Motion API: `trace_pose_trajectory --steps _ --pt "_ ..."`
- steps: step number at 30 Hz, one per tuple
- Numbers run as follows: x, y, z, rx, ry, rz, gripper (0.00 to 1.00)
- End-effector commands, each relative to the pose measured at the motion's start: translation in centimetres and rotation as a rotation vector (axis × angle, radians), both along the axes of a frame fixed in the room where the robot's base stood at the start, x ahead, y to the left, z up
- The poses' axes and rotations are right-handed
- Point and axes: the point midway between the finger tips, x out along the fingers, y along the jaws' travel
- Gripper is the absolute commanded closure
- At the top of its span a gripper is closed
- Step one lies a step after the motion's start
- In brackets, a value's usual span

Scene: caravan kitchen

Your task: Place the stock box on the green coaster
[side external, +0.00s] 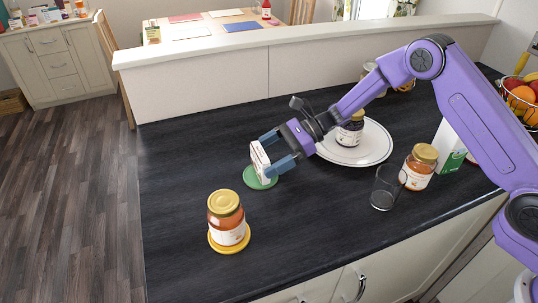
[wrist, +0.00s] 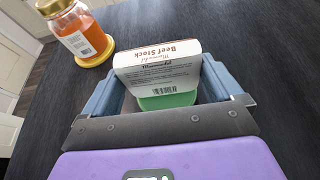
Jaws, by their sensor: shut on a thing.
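The stock box (side external: 260,161) is a small white carton with a brown band. In the wrist view its label reads "Beef Stock" (wrist: 157,66). My gripper (side external: 276,154) is shut on it, with one blue finger on each side. The green coaster (side external: 250,178) lies on the dark counter directly under the box. It also shows below the box in the wrist view (wrist: 168,101). The box looks upright and partly covers the coaster. I cannot tell whether its base touches the coaster.
A jar (side external: 226,218) stands on a yellow coaster (side external: 230,250) at the front left. A dark jar (side external: 350,131) stands on a white plate (side external: 372,146) behind my gripper. A glass (side external: 384,188), another jar (side external: 418,168) and a carton (side external: 450,148) stand to the right.

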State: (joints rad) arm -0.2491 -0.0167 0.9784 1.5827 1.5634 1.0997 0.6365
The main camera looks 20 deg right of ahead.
Motion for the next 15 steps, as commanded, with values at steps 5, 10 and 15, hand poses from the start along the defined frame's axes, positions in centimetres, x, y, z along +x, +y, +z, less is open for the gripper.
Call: trace_pose_trajectory --steps 5,10,15 --pt "0.03 0.00 -0.02 0.001 -0.002 0.000 0.39" --pt "0.02 -0.01 -0.21 0.001 -0.001 -0.001 0.39" --pt "0.02 -0.02 -0.36 0.000 -0.001 -0.001 0.00"
